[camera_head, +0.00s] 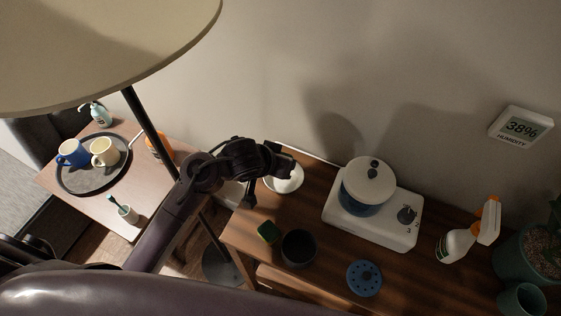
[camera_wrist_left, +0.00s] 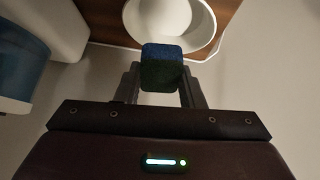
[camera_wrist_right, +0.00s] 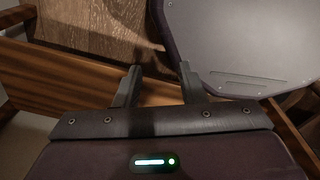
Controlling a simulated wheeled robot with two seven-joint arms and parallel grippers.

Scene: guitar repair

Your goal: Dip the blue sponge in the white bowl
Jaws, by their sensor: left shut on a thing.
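The blue sponge (camera_wrist_left: 162,56) is pinched between the fingers of my left gripper (camera_wrist_left: 161,82); its side facing the camera looks dark green. The white bowl (camera_wrist_left: 201,46) lies just beyond the sponge in the left wrist view, and the sponge overlaps its near rim there. In the head view my left gripper (camera_head: 284,162) is over the bowl (camera_head: 290,183), hiding part of it; the sponge is hard to make out there. Whether the sponge touches the bowl cannot be told. My right gripper (camera_wrist_right: 158,88) is open and empty, near wooden furniture, away from the bowl.
On the wooden table are a green block (camera_head: 268,232), a dark cup (camera_head: 298,248), a blue holed disc (camera_head: 364,279), a white hot plate (camera_head: 385,234) with a lidded pot, and a spray bottle (camera_head: 457,244). A lamp pole (camera_head: 150,130) stands left of the table.

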